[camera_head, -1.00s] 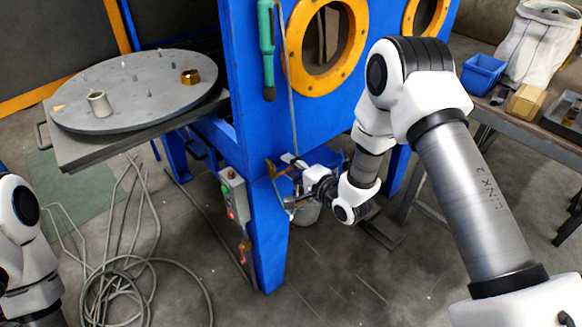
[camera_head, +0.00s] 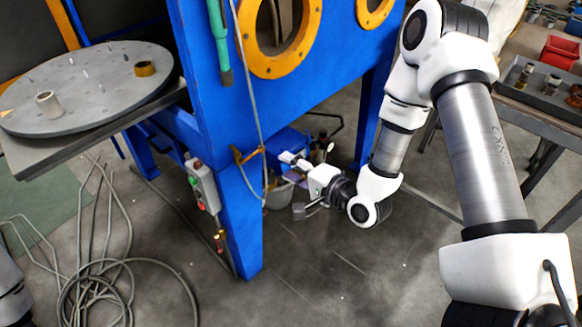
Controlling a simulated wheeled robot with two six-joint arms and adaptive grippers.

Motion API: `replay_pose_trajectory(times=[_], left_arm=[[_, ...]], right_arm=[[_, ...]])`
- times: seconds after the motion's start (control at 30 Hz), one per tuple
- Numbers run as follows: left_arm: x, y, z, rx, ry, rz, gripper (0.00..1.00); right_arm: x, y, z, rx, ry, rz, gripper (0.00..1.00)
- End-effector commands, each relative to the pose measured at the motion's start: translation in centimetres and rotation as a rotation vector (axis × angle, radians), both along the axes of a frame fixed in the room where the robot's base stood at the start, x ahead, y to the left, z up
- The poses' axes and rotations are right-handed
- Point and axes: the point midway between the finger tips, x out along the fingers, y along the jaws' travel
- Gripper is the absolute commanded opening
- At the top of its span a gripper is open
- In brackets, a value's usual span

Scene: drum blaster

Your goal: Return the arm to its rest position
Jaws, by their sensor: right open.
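My right arm (camera_head: 480,150) reaches in from the lower right and bends down at its elbow near the top. My right gripper (camera_head: 292,185) points left, with its fingers apart and nothing between them. It hangs in front of the lower opening of the blue blasting cabinet (camera_head: 215,120), to the right of the cabinet's front leg. A pale bucket behind it is partly hidden. Of my left arm only a link (camera_head: 12,290) shows at the left edge. My left gripper is out of the picture.
A round turntable (camera_head: 95,92) at the left carries a grey cylinder (camera_head: 49,104) and a brass nut (camera_head: 145,68). A control box (camera_head: 202,187) sits on the cabinet leg. Coiled cables (camera_head: 120,285) lie on the floor. A bench (camera_head: 545,120) with a tray and red bin stands right.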

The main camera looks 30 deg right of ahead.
Motion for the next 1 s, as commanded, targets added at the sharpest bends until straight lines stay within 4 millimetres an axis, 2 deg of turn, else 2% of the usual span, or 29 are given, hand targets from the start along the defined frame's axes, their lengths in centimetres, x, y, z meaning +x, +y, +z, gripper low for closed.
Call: replay_pose_trajectory(times=[0.43,0.5,0.57,0.67,0.7,0.77,0.8,0.9,1.0], left_arm=[[0.0,0.0,0.0,0.0,0.0,0.0,0.4],[0.0,0.0,0.0,0.0,0.0,0.0,0.4],[0.0,0.0,0.0,0.0,0.0,0.0,0.4],[0.0,0.0,0.0,0.0,0.0,0.0,0.4],[0.0,0.0,0.0,0.0,0.0,0.0,0.4],[0.0,0.0,0.0,0.0,0.0,0.0,0.4],[0.0,0.0,0.0,0.0,0.0,0.0,0.4],[0.0,0.0,0.0,0.0,0.0,0.0,0.4],[0.0,0.0,0.0,0.0,0.0,0.0,0.4]], right_arm=[[-0.1,0.0,-0.1,-0.001,0.001,0.0,0.45],[-0.4,0.2,-0.8,-0.003,0.018,0.005,0.45],[-1.1,0.9,-2.5,-0.016,0.053,0.028,0.45],[-3.9,3.3,-7.4,-0.069,0.184,0.085,0.45],[-5.6,4.0,-10.1,-0.13,0.267,0.109,0.45],[-8.7,4.6,-14.2,-0.275,0.393,0.164,0.45],[-10.9,4.6,-16.5,-0.384,0.472,0.214,0.45],[-16.4,4.0,-20.8,-0.651,0.642,0.369,0.45],[-21.4,2.7,-23.1,-0.883,0.779,0.568,0.45]])
